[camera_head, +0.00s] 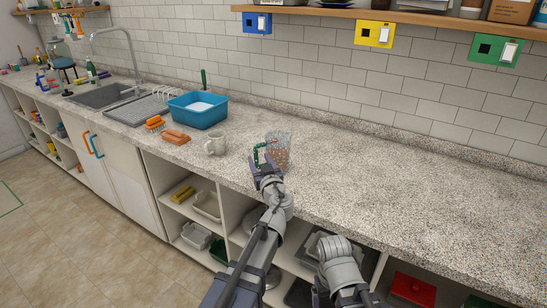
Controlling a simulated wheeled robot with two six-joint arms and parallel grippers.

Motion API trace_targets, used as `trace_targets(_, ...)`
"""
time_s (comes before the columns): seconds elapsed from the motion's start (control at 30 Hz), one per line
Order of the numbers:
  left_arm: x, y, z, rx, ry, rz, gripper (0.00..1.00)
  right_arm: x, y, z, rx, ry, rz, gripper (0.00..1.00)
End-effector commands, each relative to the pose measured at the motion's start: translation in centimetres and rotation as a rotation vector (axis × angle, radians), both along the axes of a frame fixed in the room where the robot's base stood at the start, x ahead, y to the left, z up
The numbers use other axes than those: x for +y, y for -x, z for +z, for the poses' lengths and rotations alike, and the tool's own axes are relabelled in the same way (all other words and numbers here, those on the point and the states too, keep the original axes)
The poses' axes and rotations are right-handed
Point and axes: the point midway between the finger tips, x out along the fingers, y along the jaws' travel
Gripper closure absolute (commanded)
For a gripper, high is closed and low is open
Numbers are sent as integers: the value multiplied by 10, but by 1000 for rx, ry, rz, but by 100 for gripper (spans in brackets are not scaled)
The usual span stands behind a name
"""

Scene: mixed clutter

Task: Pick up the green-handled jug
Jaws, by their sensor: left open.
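The jug (281,151) is clear, see-through glass and stands upright on the speckled countertop. Its green handle (256,154) is on its left side, facing my left gripper. My left gripper (264,165) is open at the handle, low against the near left side of the jug. I cannot tell whether its fingers are around the handle or touching it. Part of my right arm shows at the bottom, but its gripper is not in view.
Orange brushes (175,137) and a blue basin (198,112) are further left, near the sink (104,96). The countertop (420,190) right of the jug is clear. Open shelves lie below its front edge.

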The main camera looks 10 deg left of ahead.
Motion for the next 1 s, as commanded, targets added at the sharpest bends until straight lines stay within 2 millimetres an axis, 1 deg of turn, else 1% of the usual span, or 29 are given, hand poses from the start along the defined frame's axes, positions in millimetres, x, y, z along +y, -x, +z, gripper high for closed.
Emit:
trace_targets(0.07,0,0,0,0,0,0,45,0,0,0,0,0,0,14)
trace_targets(0.17,3,-6,1,0,0,1,45,0,0,1,0,0,0,14)
trace_targets(0.4,18,-37,2,0,0,2,45,0,0,2,0,0,0,14)
trace_targets(0.5,24,-45,2,1,0,1,45,0,0,2,0,0,0,14)
trace_targets(0.73,25,-45,2,1,0,0,45,0,0,2,0,0,0,14)
trace_targets(1.0,24,-45,2,1,0,0,76,0,0,2,0,0,0,14)
